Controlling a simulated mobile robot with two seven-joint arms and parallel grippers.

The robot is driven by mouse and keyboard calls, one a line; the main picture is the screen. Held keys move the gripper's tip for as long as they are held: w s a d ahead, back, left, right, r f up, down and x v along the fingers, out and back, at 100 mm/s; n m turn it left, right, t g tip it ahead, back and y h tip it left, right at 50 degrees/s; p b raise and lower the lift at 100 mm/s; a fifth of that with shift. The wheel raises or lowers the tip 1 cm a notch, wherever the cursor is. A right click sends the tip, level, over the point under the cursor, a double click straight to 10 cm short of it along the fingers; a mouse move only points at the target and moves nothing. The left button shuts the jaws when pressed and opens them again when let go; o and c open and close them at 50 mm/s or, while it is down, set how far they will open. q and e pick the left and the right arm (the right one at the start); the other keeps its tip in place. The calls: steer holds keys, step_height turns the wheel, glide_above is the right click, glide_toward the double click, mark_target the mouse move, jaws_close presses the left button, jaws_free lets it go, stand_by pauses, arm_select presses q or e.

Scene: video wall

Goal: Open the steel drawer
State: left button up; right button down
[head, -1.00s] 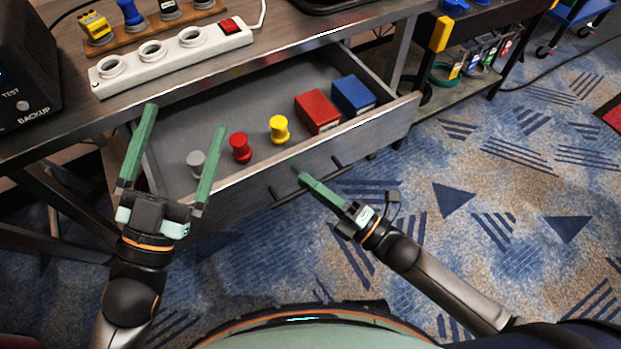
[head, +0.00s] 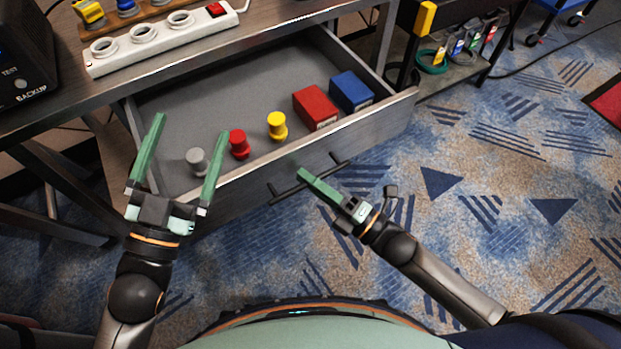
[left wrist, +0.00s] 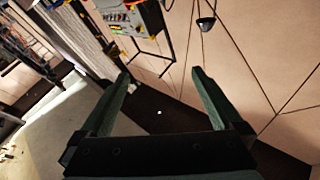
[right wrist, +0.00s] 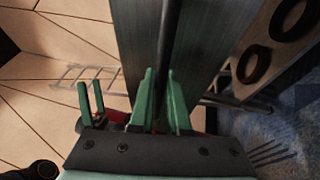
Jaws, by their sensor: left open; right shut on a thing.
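The steel drawer (head: 375,138) stands well open below the desk top in the head view. Its dark bar handle (head: 284,192) runs along the front panel. My right gripper (head: 304,176) is shut on the handle near its middle. In the right wrist view the dark handle bar (right wrist: 170,35) runs down between my right fingers (right wrist: 161,84). My left gripper (head: 190,126) is open and empty, with its fingers seen over the drawer's left end. It also shows open in the left wrist view (left wrist: 161,74).
The drawer holds a grey knob (head: 197,160), a red knob (head: 239,144), a yellow knob (head: 277,126), a red box (head: 316,107) and a blue box (head: 351,91). A power strip (head: 130,52) lies on the desk. Patterned carpet (head: 480,190) is free at the right.

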steer(key=c, duration=0.9)
jaws_free()
steer(key=shift+s+d, duration=0.1)
steer(key=shift+d, duration=0.05)
arm_select(q)
steer(key=f, duration=0.2)
steer(key=f+n+g+y, duration=0.1)
steer(key=f+g+p, duration=0.1)
steer(key=f, duration=0.1)
steer(key=shift+w+a+f+y, duration=0.2)
steer(key=shift+w+f+y, duration=0.15)
steer(key=shift+w+y, duration=0.05)
arm_select(e)
steer(key=v, duration=1.2)
steer(key=shift+f, duration=0.1)
arm_select(q)
steer(key=shift+r, duration=0.15)
